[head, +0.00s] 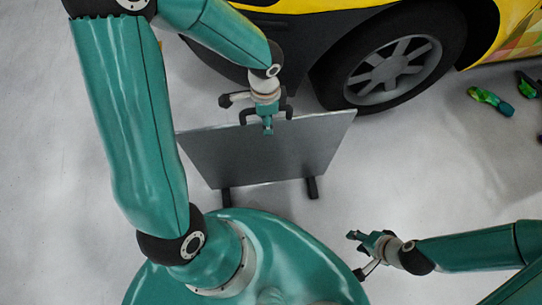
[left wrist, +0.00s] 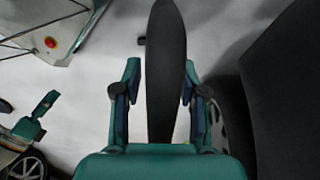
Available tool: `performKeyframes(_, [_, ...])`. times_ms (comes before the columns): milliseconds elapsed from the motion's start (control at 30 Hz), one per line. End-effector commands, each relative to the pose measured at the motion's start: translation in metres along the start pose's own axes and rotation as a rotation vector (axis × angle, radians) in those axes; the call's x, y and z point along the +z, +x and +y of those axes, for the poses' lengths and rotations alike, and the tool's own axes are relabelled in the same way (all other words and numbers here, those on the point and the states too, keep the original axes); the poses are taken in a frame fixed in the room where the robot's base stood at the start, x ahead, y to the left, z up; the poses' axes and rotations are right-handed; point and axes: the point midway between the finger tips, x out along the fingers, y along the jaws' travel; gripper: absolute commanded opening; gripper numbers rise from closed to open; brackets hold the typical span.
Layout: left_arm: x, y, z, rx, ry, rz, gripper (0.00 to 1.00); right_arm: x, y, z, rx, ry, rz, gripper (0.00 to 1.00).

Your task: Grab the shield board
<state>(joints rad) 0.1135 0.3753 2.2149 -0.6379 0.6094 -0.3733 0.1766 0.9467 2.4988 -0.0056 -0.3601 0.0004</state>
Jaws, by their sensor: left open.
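The shield board (head: 300,150) is a flat grey panel standing on two dark feet, close to the yellow car in the head view. My left gripper (head: 267,122) is at the middle of its top edge, with black parts showing on both sides of it there. In the left wrist view, a long dark shape, apparently the board or its handle (left wrist: 165,75), runs between the two spread fingers of my left gripper (left wrist: 160,88). Gaps show on both sides of it. My right gripper (head: 364,252) is away from the board, low in the head view, empty with its fingers apart.
The yellow car's front wheel (head: 393,70) is just behind the board; the tyre also shows at the right of the left wrist view. Small green and dark items (head: 490,100) lie on the floor at the right. The pale floor (head: 430,170) is clear right of the board.

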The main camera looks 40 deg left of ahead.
Motion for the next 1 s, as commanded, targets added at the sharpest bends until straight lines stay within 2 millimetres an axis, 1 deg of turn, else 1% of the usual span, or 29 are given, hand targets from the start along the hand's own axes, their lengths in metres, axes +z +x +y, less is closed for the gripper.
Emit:
performKeyframes(33, [0.0, 0.005, 0.0003, 0.001, 0.0, 0.0, 0.42, 0.0, 0.0025, 0.0009, 0.0, 0.0, 0.0, 0.4])
performKeyframes(267, [-0.0003, 0.0044, -0.0001, 0.0, 0.0, 0.001, 0.42, 0.0, 0.0015, 0.0005, 0.0, 0.0, 0.0, 0.4])
performKeyframes(500, [-0.0005, 0.0043, -0.0002, -0.001, 0.001, 0.001, 0.02, 0.0, 0.0015, 0.0005, 0.0, 0.0, 0.0, 0.4])
performKeyframes(533, [-0.0005, 0.0042, -0.0002, -0.001, 0.001, 0.001, 0.0, 0.0, 0.0015, 0.0005, 0.0, 0.0, 0.0, 0.4])
performKeyframes(1000, [-0.0015, 0.0027, -0.0009, -0.003, 0.001, 0.003, 0.0, 0.0, 0.001, 0.0004, 0.0, 0.0, 0.0, 0.4])
